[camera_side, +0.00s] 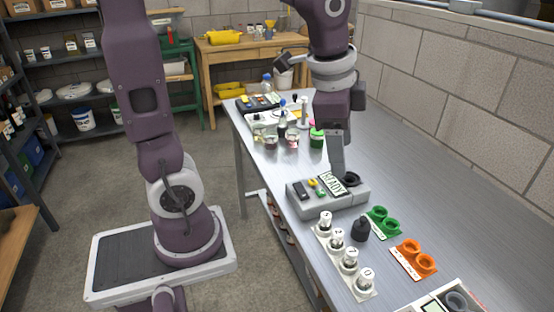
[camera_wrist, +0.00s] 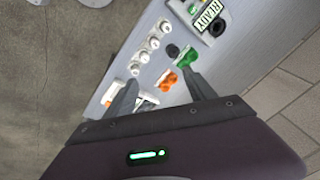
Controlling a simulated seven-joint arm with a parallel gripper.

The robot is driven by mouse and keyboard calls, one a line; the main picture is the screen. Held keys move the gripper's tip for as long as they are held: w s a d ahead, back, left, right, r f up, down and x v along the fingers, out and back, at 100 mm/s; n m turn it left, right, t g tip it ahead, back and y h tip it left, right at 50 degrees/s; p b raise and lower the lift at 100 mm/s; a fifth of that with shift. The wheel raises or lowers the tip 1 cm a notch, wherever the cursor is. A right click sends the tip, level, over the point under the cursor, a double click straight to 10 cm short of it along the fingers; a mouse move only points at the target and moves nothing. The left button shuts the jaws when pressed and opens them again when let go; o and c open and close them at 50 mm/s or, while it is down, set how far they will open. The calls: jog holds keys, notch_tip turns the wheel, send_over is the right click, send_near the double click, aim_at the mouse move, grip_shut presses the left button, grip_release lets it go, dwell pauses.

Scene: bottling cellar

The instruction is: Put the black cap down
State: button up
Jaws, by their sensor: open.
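The black cap (camera_side: 360,229) stands on the metal table, between the row of white-capped bottles and the green holder. It looks upright, with a narrower top. In the wrist view it is a small dark round shape (camera_wrist: 172,51) beyond my fingertips. My gripper (camera_side: 338,160) is above the table near the device with the READY sign, apart from the cap. In the wrist view my gripper (camera_wrist: 165,83) has its two fingers spread wide, with nothing held between them.
The grey device (camera_side: 300,201) with a READY sign stands behind the cap. Several numbered white-capped bottles (camera_side: 349,262) stand in a row at left. A green holder (camera_side: 384,221) and an orange holder (camera_side: 414,259) lie to the right. Bare table (camera_side: 450,230) extends further right.

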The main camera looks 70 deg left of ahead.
jog(key=s+d+n+t, duration=0.1)
jog(key=s+n, duration=0.3)
jog(key=s, duration=0.3)
jog(key=s+r+n+t, duration=0.1)
jog(key=s+n, duration=0.2)
jog(key=s, duration=0.3)
jog(key=shift+s+d+r+n+t, duration=0.3)
jog(key=shift+s+d+n, duration=0.05)
jog(key=shift+n, duration=0.05)
